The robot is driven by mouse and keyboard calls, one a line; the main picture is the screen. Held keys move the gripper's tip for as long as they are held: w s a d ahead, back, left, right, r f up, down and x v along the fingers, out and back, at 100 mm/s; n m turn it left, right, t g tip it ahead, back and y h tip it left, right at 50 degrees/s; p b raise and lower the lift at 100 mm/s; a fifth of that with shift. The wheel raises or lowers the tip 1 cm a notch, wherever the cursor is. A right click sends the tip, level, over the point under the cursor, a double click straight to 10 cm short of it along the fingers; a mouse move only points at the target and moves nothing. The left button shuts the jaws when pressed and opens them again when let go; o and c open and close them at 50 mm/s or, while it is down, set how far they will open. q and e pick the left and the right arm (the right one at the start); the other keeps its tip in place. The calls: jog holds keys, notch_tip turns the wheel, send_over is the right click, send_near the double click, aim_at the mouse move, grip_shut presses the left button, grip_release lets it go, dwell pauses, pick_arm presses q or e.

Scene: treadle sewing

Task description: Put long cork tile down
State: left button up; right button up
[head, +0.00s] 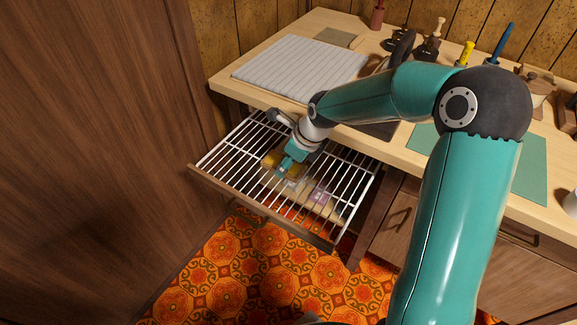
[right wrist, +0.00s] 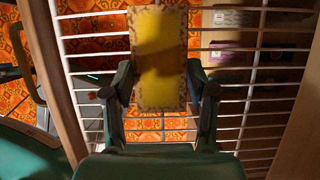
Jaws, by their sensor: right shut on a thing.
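The long cork tile (right wrist: 161,60) has a yellow face and speckled cork edges. In the right wrist view it lies lengthwise between the two fingers of my right gripper (right wrist: 160,88), which is shut on its long sides. In the head view my right gripper (head: 285,171) points down at the pulled-out wire rack (head: 232,160), and the yellow tile (head: 270,159) shows beside it. I cannot tell whether the tile touches the wires. My left gripper is not in view.
A purple block (head: 320,193) and a tan piece (right wrist: 228,18) lie at the rack beside the tile. The wooden worktop (head: 225,82) overhangs the rack's back. A striped pad (head: 300,66) and several tools stand on it. A tall wooden panel (head: 90,150) closes the left side.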

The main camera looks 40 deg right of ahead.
jog(key=shift+f, duration=0.4)
jog(key=o, duration=0.9)
jog(key=shift+r, duration=0.1)
jog(key=p+v, duration=0.3)
jog(key=v, duration=0.9)
jog(key=shift+s, duration=0.1)
